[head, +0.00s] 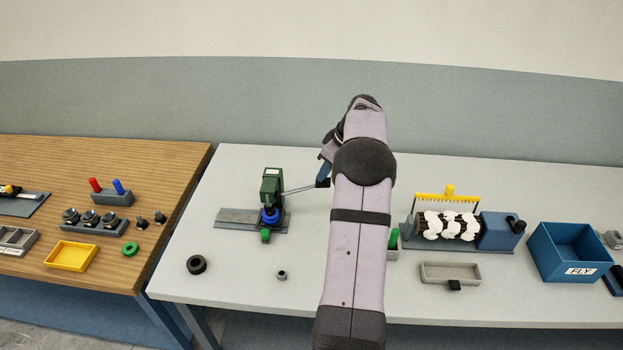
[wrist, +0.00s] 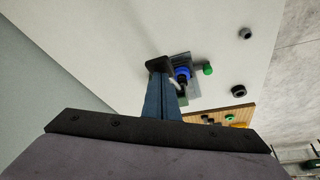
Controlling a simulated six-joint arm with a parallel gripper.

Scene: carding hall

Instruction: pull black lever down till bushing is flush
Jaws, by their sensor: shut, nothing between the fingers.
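The arbor press (head: 272,187) has a green body and stands on a grey plate at the left of the pale table. Its thin lever rod (head: 298,189) reaches out to the right, close to level. A black piece at the rod's outer end meets my gripper (head: 323,181); whether it is the lever's knob or my fingertips is unclear. In the wrist view my blue fingers (wrist: 162,80) are together, with nothing between them. A blue part (head: 269,215) sits under the press head. The bushing cannot be made out, nor whether it is flush.
A green knob (head: 265,236) is in front of the press. A black ring (head: 196,265) and small grey bushing-like piece (head: 282,275) lie near the front. A carding roller (head: 446,226), grey tray (head: 450,273) and blue bin (head: 570,252) stand right. Clear table surrounds the loose pieces.

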